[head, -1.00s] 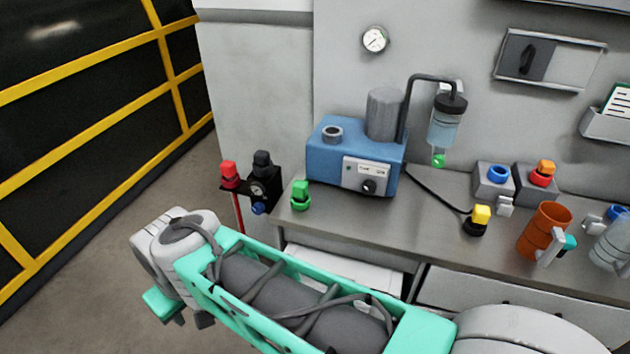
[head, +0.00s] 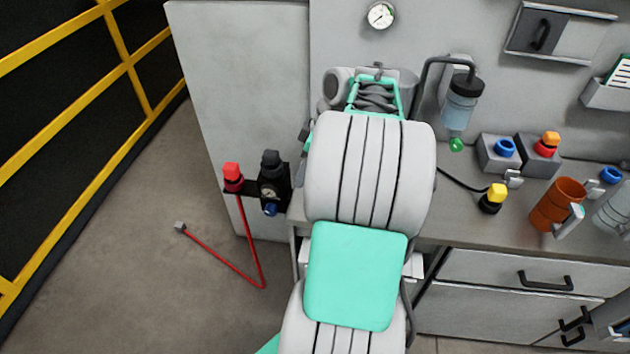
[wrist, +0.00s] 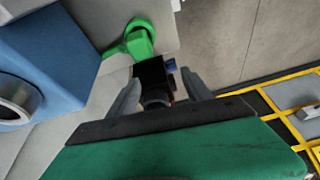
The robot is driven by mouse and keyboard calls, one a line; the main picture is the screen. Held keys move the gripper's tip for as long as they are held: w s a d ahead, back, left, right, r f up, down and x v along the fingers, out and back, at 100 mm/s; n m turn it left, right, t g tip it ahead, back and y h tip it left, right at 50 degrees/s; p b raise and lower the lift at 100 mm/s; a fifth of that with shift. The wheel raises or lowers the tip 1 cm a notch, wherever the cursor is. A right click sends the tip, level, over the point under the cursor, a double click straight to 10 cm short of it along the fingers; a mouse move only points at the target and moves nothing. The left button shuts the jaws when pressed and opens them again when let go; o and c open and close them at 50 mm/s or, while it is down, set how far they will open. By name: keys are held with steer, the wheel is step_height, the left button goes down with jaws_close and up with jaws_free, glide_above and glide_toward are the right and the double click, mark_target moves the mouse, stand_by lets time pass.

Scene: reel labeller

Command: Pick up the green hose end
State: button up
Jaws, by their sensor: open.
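The green hose end (wrist: 139,42) shows in the wrist view at the top centre, on the light grey bench (wrist: 110,80) near its edge. It has a rounded upper part and a ring-like base. My gripper (wrist: 160,88) is open, its two grey fingers pointing toward the top of the picture. The green hose end lies beyond the fingertips and a little left of their middle, apart from them. In the head view my arm hides both the green hose end and my gripper.
The blue machine (wrist: 40,60) stands close on the left in the wrist view. A black regulator (head: 273,182) and a red fitting (head: 233,176) are at the bench's left end; a red hose (head: 228,262) trails on the floor. A yellow-topped fitting (head: 494,197) stands right of my arm.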

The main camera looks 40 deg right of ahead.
steer(key=s+d+n, duration=0.1)
steer(key=s+d, duration=0.2)
steer(key=d, duration=0.2)
steer(key=x, duration=0.4)
steer(key=p+x, duration=0.1)
steer(key=x, duration=0.3)
steer(key=shift+w+a, duration=0.1)
steer(key=shift+a, duration=0.15)
jaws_close()
